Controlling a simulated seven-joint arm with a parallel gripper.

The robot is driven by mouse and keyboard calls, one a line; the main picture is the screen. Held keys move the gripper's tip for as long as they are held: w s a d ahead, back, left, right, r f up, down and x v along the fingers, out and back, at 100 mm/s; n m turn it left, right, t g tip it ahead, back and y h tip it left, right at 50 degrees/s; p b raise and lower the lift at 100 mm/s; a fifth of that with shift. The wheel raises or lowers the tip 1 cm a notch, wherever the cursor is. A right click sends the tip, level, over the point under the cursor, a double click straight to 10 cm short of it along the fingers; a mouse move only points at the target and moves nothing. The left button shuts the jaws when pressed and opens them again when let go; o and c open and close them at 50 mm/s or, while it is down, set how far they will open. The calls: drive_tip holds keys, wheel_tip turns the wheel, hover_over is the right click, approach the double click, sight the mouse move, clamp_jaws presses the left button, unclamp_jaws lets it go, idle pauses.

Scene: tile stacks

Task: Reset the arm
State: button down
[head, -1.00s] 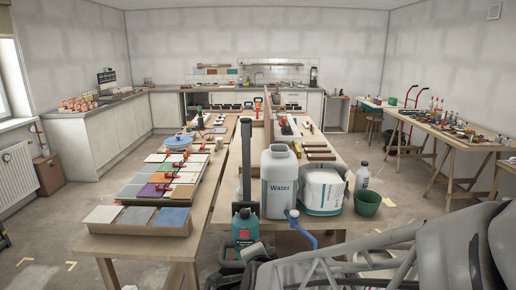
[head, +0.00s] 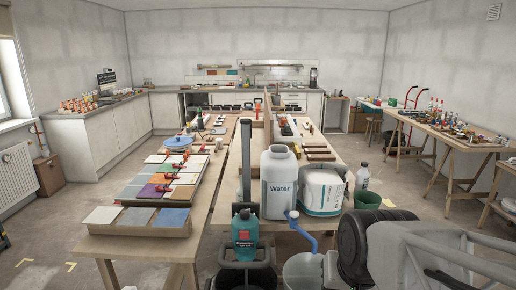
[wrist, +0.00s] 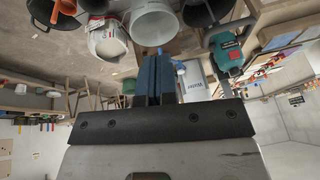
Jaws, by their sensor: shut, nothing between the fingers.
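My gripper (wrist: 155,78) shows in the wrist view with its two dark blue fingers together and nothing between them. It points out over the floor and past the containers, touching none that I can see.
A pale bucket (head: 303,271) is beside my arm. Tile samples (head: 172,217) lie on the left table. Floor shows at right.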

drive_tip(key=shift+n+g+h, duration=0.5)
drive_tip(key=shift+n+g, duration=0.1)
drive_tip(key=shift+g, duration=0.3)
drive_tip(key=s+d, duration=0.2)
drive_tip(key=s, duration=0.1)
drive_tip(key=s+d+r, duration=0.1)
drive_tip(key=shift+s+d+r, duration=0.1)
drive_tip(key=shift+s, duration=0.3)
